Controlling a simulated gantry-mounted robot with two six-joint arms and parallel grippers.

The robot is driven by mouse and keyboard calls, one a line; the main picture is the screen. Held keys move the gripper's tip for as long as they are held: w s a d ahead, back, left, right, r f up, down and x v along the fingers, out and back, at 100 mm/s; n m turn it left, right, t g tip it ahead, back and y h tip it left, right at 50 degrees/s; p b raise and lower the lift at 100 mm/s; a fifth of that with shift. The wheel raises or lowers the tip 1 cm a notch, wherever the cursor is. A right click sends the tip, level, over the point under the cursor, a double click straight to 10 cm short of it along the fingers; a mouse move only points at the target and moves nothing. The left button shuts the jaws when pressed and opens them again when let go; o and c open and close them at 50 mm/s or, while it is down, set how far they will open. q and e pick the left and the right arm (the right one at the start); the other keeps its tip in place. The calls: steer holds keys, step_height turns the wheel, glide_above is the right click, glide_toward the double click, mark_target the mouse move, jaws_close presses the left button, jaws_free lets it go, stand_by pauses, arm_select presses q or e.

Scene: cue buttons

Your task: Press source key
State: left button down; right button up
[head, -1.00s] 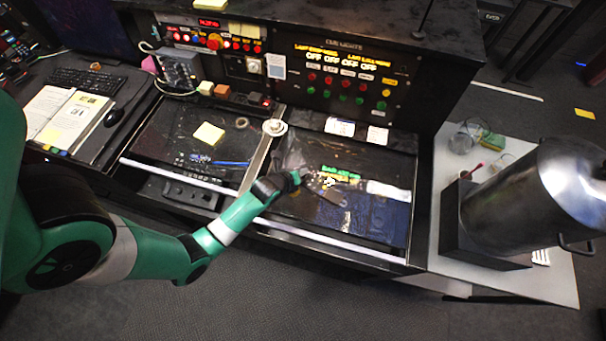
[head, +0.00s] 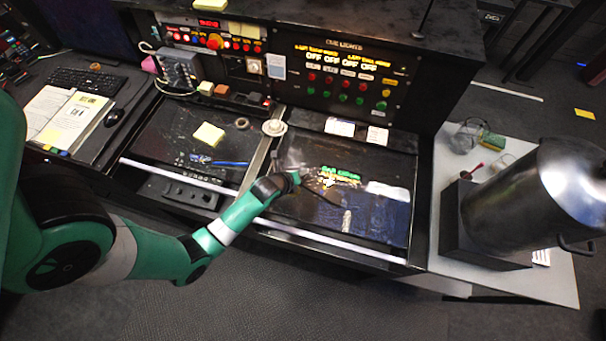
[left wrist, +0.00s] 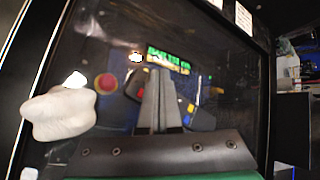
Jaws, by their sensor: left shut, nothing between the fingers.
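My left gripper (head: 334,201) reaches in from the left over the dark glossy right-hand console top (head: 385,225). In the left wrist view its two grey fingers (left wrist: 160,72) are together with nothing between them. Their tips point just below a strip of green and yellow lettering (left wrist: 168,57), which also shows in the head view (head: 340,172). I cannot tell whether the tips touch the surface. The upright cue lights panel (head: 350,75) behind has red and green buttons and OFF labels. No key is readable as the source key. My right gripper is out of view.
A pale round knob (head: 274,127) stands on the divider left of the gripper. Paper labels (head: 340,127) lie along the panel's foot. Sticky notes lie on the left console top.

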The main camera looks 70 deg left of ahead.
arm_select(q)
steer(key=shift+f, duration=0.1)
stand_by(0.5)
steer(key=shift+f, duration=0.3)
steer(key=shift+f+b, duration=0.3)
steer(key=shift+b, duration=0.1)
steer(key=shift+r, duration=0.1)
stand_by(0.3)
steer(key=shift+r+p, duration=0.65)
steer(key=shift+p, duration=0.2)
step_height(320, 180, up, 5)
steer(key=p, duration=0.5)
steer(key=shift+r, duration=0.1)
